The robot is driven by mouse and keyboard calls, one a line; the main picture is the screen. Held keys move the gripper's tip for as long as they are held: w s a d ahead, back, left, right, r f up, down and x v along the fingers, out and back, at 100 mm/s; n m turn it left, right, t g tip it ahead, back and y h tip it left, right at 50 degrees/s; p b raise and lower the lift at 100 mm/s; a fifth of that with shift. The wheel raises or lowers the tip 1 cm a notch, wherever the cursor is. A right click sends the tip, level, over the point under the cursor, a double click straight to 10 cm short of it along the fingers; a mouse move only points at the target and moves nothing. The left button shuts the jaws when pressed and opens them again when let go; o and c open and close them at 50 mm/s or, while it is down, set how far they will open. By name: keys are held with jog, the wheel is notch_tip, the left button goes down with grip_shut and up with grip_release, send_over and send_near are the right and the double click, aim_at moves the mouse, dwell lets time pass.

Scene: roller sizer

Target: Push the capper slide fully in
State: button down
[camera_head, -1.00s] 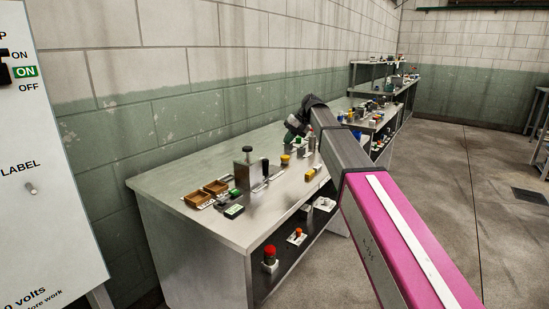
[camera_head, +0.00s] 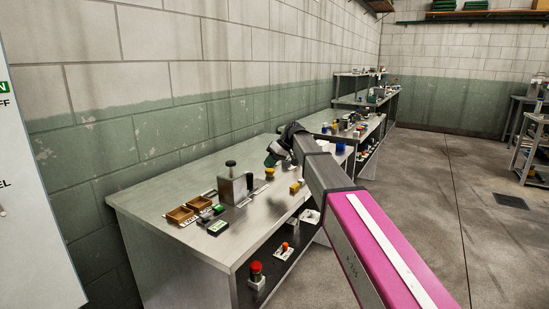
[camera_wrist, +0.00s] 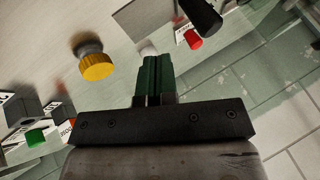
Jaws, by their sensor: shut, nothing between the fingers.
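My gripper (camera_wrist: 153,62) is shut and empty, its green fingers together in the wrist view. The end of my arm is over the back of the near bench (camera_head: 150,212) in the head view. A grey metal block with a dark knob on top (camera_head: 235,188) stands on this bench, left of my gripper, with a black upright handle beside it. I cannot tell for sure which thing is the capper slide. In the wrist view, a yellow knob on a grey base (camera_wrist: 95,62) is left of my fingers. A small whitish piece shows just beyond their tips; contact is unclear.
Brown trays (camera_head: 180,215) and a green-topped black box (camera_head: 217,227) lie at the bench's left. In the wrist view, a grey plate (camera_wrist: 143,18), a black handle (camera_wrist: 200,14) and a red button (camera_wrist: 193,39) lie beyond my fingers. The wall runs close behind the bench; open floor lies right.

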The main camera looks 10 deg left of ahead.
aim_at(253, 188)
jog(key=x, duration=0.3)
jog(key=shift+a+f, duration=0.1)
jog(key=shift+f, duration=0.05)
jog(key=shift+s+a, duration=0.7)
jog(key=shift+s, duration=0.35)
jog(key=shift+s+a, duration=0.55)
jog(key=shift+s, duration=0.05)
jog(key=shift+s+a, duration=0.25)
jog(key=shift+s, duration=0.4)
jog(key=shift+s+a, duration=0.25)
jog(key=shift+s, duration=0.4)
jog(key=shift+s+a, duration=0.25)
jog(key=shift+s, duration=0.4)
